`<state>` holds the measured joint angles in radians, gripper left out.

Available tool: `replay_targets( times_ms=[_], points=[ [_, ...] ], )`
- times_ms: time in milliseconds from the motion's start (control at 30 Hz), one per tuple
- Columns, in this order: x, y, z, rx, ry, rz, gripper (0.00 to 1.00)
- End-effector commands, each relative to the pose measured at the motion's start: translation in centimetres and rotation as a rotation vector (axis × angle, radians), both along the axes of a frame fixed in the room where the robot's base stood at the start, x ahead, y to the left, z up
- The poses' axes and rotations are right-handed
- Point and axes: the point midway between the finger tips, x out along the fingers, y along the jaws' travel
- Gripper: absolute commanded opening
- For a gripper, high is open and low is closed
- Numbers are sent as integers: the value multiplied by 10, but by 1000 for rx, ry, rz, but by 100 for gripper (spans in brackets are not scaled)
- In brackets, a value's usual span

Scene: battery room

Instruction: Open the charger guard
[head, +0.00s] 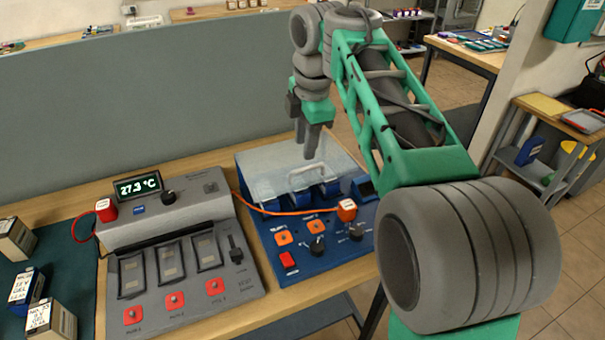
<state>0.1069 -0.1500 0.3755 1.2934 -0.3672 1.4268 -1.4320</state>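The charger guard (268,177) is a clear, see-through cover with a pale bar handle (309,176). It lies down over the back part of the blue charger (300,258), with dark blue blocks showing beneath and at its front edge. My gripper (308,145) points down above the guard, near the handle's upper side in the picture. A gap between fingertips and handle seems to show, but the exact distance is unclear. The fingers overlap from this angle, so their opening is hard to judge. Nothing is visible in them.
A grey test station (175,255) with a temperature display (138,186) stands left of the charger. An orange cable (290,212) crosses the charger's front to an orange-red plug (347,210). Boxed batteries (50,320) sit at far left. A grey partition (150,100) rises behind the bench.

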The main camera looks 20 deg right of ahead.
Motion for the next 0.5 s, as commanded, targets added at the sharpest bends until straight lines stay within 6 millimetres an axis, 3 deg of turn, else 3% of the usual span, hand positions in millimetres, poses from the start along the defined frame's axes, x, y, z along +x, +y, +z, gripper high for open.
replay_targets(
  times_ms=[500],
  points=[
    [16, 2, -69, -7, -3, 29, 33]
  ],
)
